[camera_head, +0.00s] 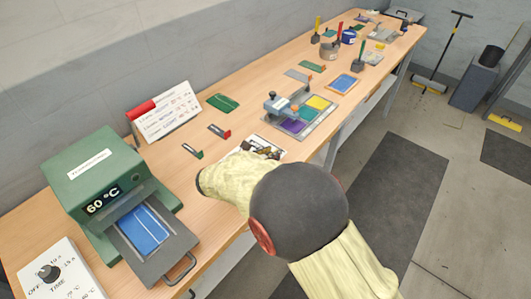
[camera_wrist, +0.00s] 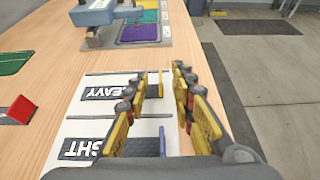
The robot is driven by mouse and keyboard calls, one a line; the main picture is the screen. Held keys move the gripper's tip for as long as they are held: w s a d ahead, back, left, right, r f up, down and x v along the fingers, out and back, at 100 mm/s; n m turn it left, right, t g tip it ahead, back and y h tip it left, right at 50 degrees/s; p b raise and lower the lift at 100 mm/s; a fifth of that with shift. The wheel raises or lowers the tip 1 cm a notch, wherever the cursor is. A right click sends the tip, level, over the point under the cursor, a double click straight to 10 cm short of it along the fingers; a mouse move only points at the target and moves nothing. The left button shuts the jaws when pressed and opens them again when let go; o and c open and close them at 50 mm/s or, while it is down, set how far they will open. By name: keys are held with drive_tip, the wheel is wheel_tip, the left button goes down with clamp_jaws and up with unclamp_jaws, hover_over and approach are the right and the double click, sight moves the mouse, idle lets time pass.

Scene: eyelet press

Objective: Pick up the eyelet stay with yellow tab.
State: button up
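A white card (camera_wrist: 75,128) with dark HEAVY and LIGHT labels lies on the bench below my gripper. The yellow tab of a stay (camera_wrist: 161,86) stands upright at the card's right side, by the HEAVY label. In the wrist view it appears between the fingers of my gripper (camera_wrist: 160,73), which is open. I cannot tell whether the fingers are level with the tab or above it; no contact shows. A blue tab (camera_wrist: 162,140) stands nearer, by the LIGHT label. In the head view my arm partly hides the card (camera_head: 277,140) and the stays.
A red-tabbed stay (camera_head: 220,132) and a green-tabbed stay (camera_head: 193,151) lie left of the card. A press (camera_head: 285,105) with coloured pads stands beyond it. A green heater box (camera_head: 90,175) is at the left. The bench's edge lies just right of my gripper.

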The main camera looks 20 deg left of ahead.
drive_tip(key=shift+x, duration=1.1)
drive_tip(key=shift+c, duration=0.3)
clamp_jaws()
